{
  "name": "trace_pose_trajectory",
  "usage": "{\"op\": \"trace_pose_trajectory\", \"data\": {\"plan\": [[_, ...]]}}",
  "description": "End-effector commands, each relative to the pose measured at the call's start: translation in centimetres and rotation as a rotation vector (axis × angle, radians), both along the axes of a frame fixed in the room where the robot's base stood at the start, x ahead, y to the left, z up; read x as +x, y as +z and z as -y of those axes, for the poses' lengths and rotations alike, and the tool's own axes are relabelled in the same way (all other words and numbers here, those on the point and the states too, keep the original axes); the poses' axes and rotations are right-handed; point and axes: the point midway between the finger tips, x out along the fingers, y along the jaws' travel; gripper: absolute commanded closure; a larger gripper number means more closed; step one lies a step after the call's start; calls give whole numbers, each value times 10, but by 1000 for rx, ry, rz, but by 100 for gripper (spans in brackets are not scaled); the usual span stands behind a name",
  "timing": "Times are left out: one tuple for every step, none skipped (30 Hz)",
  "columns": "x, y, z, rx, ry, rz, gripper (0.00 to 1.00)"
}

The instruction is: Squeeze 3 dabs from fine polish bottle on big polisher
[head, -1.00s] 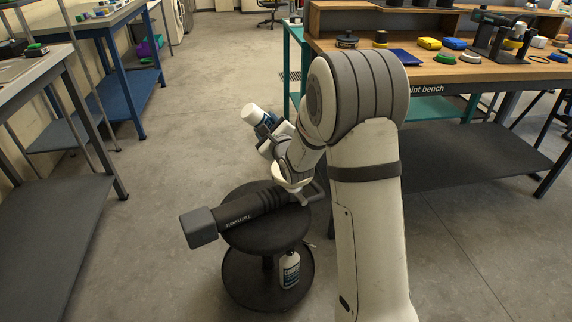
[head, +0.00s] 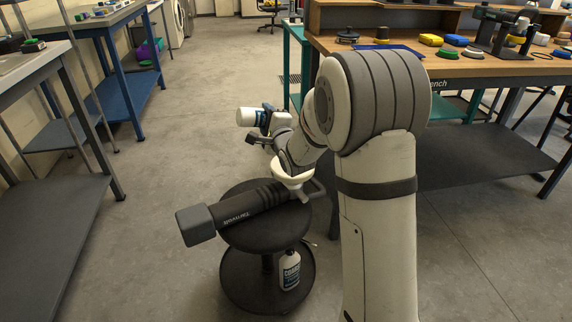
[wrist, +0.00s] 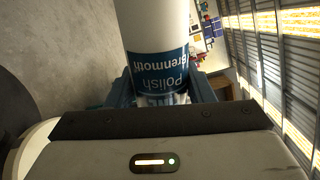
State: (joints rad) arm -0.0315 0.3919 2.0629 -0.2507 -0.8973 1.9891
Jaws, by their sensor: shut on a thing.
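My gripper (head: 268,122) is shut on a white bottle with a blue label (head: 247,117), held in the air beyond the stool. The bottle lies nearly level, its white end to the left. In the wrist view the bottle (wrist: 155,25) stands between the fingers, its label reading "Brenmoth Polish" upside down; the polish grade cannot be read. The big polisher (head: 235,208) lies on the round black stool (head: 262,238), dark body towards the front left. Its white pad (head: 292,178) is at the far right end, partly hidden by my arm.
Another white bottle with a dark label (head: 290,270) stands on the stool's lower disc. A wooden bench (head: 480,67) with pads and tools is at the right. Grey and blue benches line the left. The floor between is clear.

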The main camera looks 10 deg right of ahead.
Motion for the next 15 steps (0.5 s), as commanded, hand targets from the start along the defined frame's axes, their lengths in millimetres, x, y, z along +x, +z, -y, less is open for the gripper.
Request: {"op": "trace_pose_trajectory", "data": {"plan": [[0,0,0,-15,0,7,79],[0,0,0,-24,0,9,79],[0,1,0,-30,0,10,79],[0,1,0,-33,0,11,79],[0,1,0,-35,0,11,79],[0,1,0,-35,0,11,79],[0,1,0,-35,0,11,79],[0,1,0,-35,0,11,79],[0,1,0,-35,0,11,79],[0,1,0,-34,0,11,79],[0,1,0,-34,0,11,79],[0,1,0,-37,0,12,79],[0,1,0,-42,0,13,79],[0,1,0,-51,0,15,79],[0,0,0,-68,0,19,79]]}}
